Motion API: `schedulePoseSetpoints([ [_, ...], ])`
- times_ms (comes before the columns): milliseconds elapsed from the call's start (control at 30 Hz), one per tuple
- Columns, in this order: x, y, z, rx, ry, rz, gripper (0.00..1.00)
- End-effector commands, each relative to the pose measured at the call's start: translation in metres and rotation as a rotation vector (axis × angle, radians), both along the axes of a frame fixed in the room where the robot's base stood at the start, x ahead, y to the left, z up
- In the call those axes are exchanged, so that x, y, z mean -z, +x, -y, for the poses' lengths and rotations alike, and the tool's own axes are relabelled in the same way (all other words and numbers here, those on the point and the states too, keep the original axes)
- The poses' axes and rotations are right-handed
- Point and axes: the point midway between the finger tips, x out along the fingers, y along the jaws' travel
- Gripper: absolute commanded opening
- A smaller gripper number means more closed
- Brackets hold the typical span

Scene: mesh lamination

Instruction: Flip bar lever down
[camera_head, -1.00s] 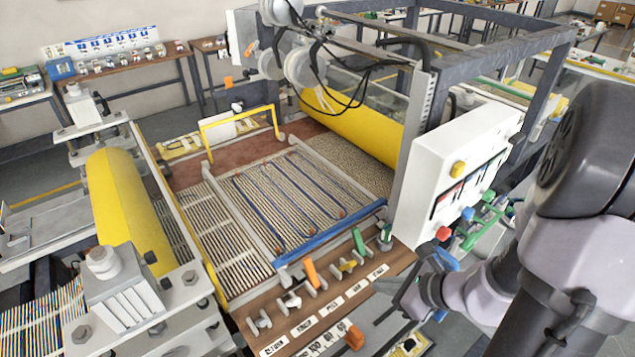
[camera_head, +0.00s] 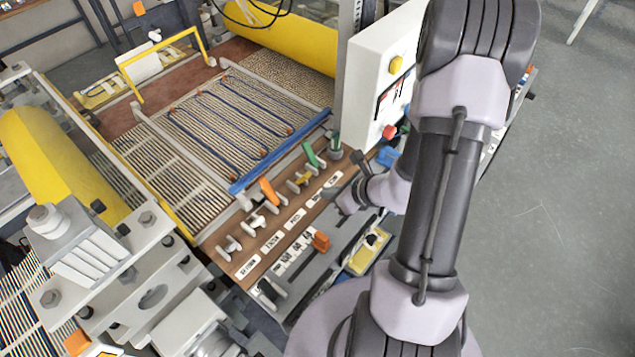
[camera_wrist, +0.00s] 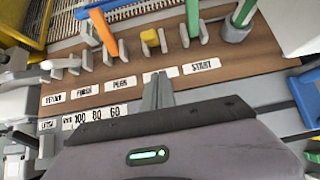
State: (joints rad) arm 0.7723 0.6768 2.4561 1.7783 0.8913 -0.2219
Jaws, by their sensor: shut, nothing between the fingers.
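The lever panel (camera_head: 225,262) is a brown strip with a row of levers and white labels. An orange lever (camera_head: 268,192) and a green lever (camera_head: 311,155) stick up; they also show in the wrist view as the orange lever (camera_wrist: 103,33) and green lever (camera_wrist: 193,15). A short yellow lever (camera_wrist: 150,40) sits between them, with white levers (camera_head: 230,245) to the left. I cannot read which is the bar lever. My gripper (camera_wrist: 158,90) is shut and empty, its fingertips over the fourth label and apart from the levers. They hide part of that label.
A blue bar (camera_head: 265,160) runs just behind the levers. A white control box (camera_head: 375,85) stands to the right, close to my wrist. A green peg in a grey holder (camera_wrist: 235,30) is at the row's right end. An orange knob (camera_head: 320,242) stands in front.

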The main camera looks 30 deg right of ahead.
Motion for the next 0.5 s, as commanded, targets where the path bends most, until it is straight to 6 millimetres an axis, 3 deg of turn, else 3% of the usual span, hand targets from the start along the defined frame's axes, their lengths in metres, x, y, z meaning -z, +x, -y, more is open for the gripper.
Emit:
schedulePoseSetpoints([
  [33,0.009,0.006,-0.004,-0.004,0.001,-0.001,0.00],
  [100,-0.006,0.017,-0.007,-0.004,-0.003,0.001,0.00],
  [200,-0.012,0.028,-0.010,-0.003,-0.003,0.001,0.00],
  [500,-0.016,0.037,-0.013,-0.001,-0.001,0.000,0.00],
])
